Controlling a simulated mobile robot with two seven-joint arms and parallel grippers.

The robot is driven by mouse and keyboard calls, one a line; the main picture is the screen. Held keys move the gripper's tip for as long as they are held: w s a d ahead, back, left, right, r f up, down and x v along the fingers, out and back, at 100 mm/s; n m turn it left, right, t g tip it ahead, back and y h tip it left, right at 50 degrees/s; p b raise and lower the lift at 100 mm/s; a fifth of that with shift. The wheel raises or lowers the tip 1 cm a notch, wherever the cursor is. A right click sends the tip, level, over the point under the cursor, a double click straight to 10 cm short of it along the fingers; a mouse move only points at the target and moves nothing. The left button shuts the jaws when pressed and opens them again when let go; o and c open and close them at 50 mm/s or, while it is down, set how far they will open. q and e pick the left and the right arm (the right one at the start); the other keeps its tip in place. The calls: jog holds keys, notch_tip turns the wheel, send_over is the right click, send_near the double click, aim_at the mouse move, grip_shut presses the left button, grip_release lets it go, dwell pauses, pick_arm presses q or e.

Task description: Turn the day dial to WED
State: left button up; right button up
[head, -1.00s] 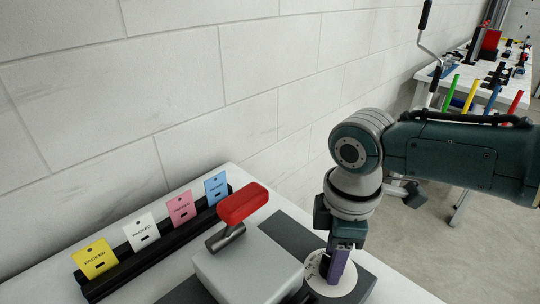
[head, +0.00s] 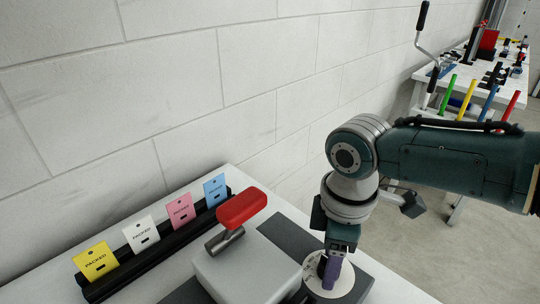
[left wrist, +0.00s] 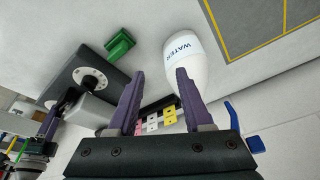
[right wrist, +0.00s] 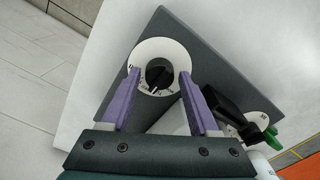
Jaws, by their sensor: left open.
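In the right wrist view a white round dial (right wrist: 140,56) with a black knob (right wrist: 158,74) sits on a dark grey plate. Its small markings are too small to read. My right gripper (right wrist: 159,76) is open, its purple fingers on either side of the knob with gaps beside it. In the head view my right gripper (head: 332,266) points down over the dial (head: 318,286) and hides part of it. My left gripper (left wrist: 158,76) is open and empty in the left wrist view. That view also shows a white dial with a black knob (left wrist: 90,81) on a dark block.
A red handle (head: 242,206) stands on a grey box left of the dial. Several coloured cards (head: 180,209) stand in a black rack by the wall. A white WATER bottle (left wrist: 186,58) and a green part (left wrist: 119,45) show in the left wrist view.

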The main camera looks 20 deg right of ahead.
jog(key=shift+o, duration=0.9)
notch_tip(320, 180, up, 10)
jog(key=p, duration=0.2)
jog(key=s+a+f+m+t+y, duration=0.2)
jog(key=s+a, duration=0.6)
jog(key=s+d+r+m+t+h+p, duration=0.1)
jog(key=s+d+r+m+t+h, duration=0.1)
jog(key=s+d+r+m, duration=0.5)
notch_tip(320, 180, up, 32)
jog(key=s+a+p, duration=0.1)
jog(key=p, duration=3.2)
jog(key=shift+a+r+n+p, duration=0.15)
jog(key=shift+a+n+p, duration=0.15)
jog(key=shift+a+p, duration=0.1)
